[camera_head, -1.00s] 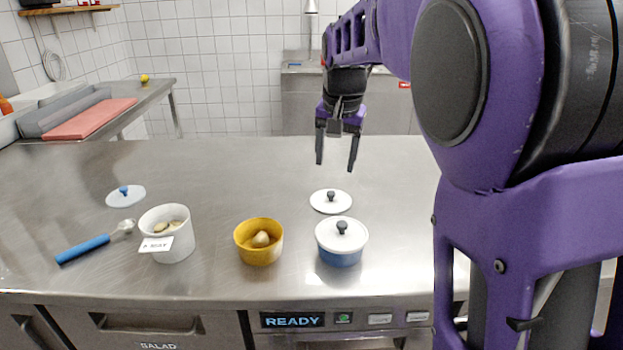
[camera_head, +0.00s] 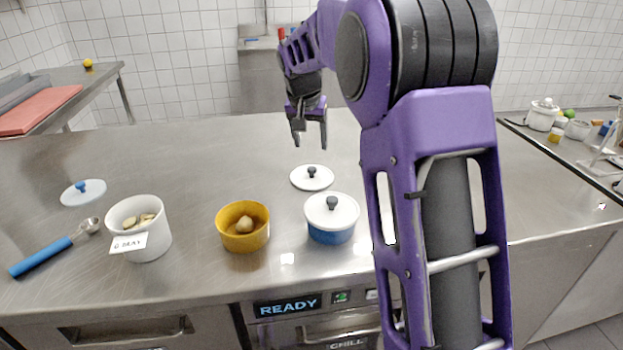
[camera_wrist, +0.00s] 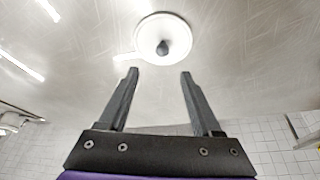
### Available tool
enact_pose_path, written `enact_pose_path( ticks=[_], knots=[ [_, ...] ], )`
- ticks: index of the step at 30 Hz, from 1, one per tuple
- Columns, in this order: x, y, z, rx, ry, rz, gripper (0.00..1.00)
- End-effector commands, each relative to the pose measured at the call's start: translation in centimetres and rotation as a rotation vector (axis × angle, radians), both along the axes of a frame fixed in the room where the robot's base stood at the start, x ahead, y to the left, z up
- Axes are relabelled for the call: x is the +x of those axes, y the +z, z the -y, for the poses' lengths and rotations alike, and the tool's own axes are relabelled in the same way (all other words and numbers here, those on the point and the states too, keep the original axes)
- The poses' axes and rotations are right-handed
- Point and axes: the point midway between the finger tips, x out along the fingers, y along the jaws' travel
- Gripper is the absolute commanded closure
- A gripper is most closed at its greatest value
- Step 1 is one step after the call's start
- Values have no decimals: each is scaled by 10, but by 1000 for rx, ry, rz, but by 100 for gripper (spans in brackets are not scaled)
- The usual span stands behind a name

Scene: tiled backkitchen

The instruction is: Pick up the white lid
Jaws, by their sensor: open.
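A white lid with a dark knob (camera_head: 312,178) lies flat on the steel counter, behind the blue pot. It also shows in the wrist view (camera_wrist: 150,33), ahead of the fingertips. Another white lid with a dark knob (camera_head: 332,209) sits on the blue pot (camera_head: 331,236). A pale lid with a blue knob (camera_head: 84,192) lies at the counter's left. My gripper (camera_head: 310,141) is open and empty, pointing down above the counter, above and behind the loose white lid in the head view. It touches nothing.
A yellow bowl (camera_head: 243,235) holding a roundish item stands left of the blue pot. A white labelled pot (camera_head: 138,228) and a blue-handled scoop (camera_head: 42,255) are further left. The counter (camera_head: 220,160) behind them is clear.

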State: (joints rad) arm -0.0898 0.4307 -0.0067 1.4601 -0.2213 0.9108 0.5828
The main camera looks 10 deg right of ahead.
Motion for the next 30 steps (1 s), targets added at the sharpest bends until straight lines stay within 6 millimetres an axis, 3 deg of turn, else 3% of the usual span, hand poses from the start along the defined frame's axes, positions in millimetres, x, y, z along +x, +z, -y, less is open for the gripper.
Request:
enact_pose_path(
  ticks=[1,4,14,22,30],
  knots=[
    [4,-13,2,-1,-1,-3,34],
    [10,-29,4,0,0,-2,34],
    [18,-50,6,0,0,-1,34],
    [29,-87,8,0,-1,-2,34],
    [32,-92,9,0,0,1,34]
  ],
)
